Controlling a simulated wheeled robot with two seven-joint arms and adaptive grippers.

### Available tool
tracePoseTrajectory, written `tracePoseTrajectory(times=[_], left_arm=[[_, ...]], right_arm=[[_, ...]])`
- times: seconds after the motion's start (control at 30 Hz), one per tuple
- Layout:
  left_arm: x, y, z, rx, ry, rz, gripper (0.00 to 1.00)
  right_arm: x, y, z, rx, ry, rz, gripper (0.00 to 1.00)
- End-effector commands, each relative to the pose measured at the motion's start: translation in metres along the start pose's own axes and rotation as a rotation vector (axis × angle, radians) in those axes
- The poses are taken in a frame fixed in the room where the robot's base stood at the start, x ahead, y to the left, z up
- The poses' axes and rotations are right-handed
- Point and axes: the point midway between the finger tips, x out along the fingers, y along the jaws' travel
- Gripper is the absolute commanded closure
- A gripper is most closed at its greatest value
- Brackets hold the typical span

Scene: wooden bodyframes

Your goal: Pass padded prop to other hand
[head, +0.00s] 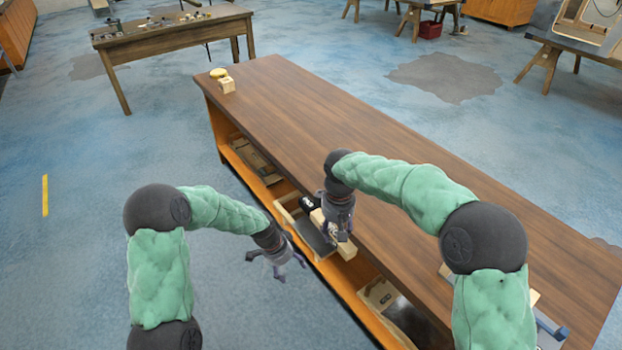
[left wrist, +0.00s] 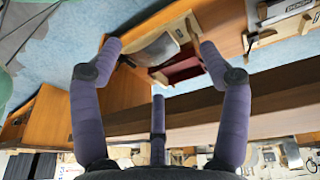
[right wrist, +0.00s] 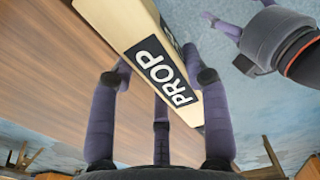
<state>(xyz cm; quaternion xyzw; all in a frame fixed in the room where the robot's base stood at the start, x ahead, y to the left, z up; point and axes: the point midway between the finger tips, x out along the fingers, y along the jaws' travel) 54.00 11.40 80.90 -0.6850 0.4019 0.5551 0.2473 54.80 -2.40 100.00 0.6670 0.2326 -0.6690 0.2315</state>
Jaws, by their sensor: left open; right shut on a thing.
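The padded prop is a pale wooden-looking bar (head: 345,249) with a black label reading PROP, clear in the right wrist view (right wrist: 140,25). My right gripper (head: 338,226) is shut on it and holds it by the bench's near edge; the gripper hides its middle in the head view. In the right wrist view the fingers (right wrist: 160,78) straddle the bar. My left gripper (head: 279,259) is open and empty, lower and to the left of the prop, apart from it. Its spread fingers (left wrist: 160,50) show nothing between them.
The long brown bench (head: 300,110) has a mostly bare top, with a small wooden block and yellow disc (head: 222,80) at its far end. A wooden tray with a dark panel (head: 312,238) juts from the shelf beneath my grippers. Blue floor (head: 90,130) lies open to the left.

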Motion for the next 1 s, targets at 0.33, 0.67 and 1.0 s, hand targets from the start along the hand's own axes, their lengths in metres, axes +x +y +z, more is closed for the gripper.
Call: tracePoseTrajectory(times=[0.33,0.67,1.0], left_arm=[[-0.147,-0.068,-0.080,0.620,-0.103,-0.069,0.24],[-0.247,-0.038,-0.149,1.235,-0.242,0.021,0.24],[-0.269,-0.003,-0.176,1.516,-0.293,0.115,0.24]], right_arm=[[-0.001,0.000,0.000,0.001,0.002,0.000,0.94],[-0.001,0.000,0.000,0.001,0.002,0.000,0.94],[-0.001,0.000,0.000,0.001,0.001,0.000,0.94]])
